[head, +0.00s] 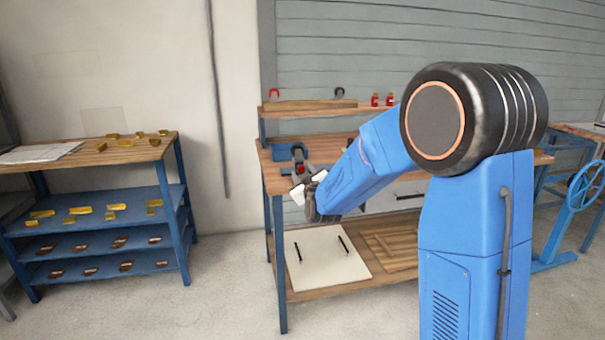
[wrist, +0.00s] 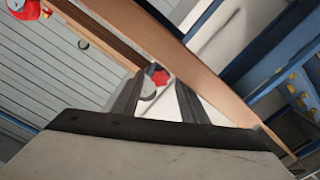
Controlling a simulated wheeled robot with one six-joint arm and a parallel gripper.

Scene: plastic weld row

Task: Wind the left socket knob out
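My gripper (head: 294,191) is out over the front left of the wooden workbench (head: 325,148), tilted. In the wrist view my gripper (wrist: 157,93) has its two dark fingers apart, with nothing seen held between them. A small red piece (wrist: 160,78) and a pale curved piece (wrist: 148,92) show beyond the fingertips, apart from them as far as I can tell. A dark grey tool with a reddish part (head: 299,158) stands on the bench just behind my gripper, partly hidden by it. I cannot make out a left socket knob for certain in either view.
A blue bin (head: 285,152) sits on the bench. A blue rack (head: 95,215) with yellow pieces stands left, with open floor between.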

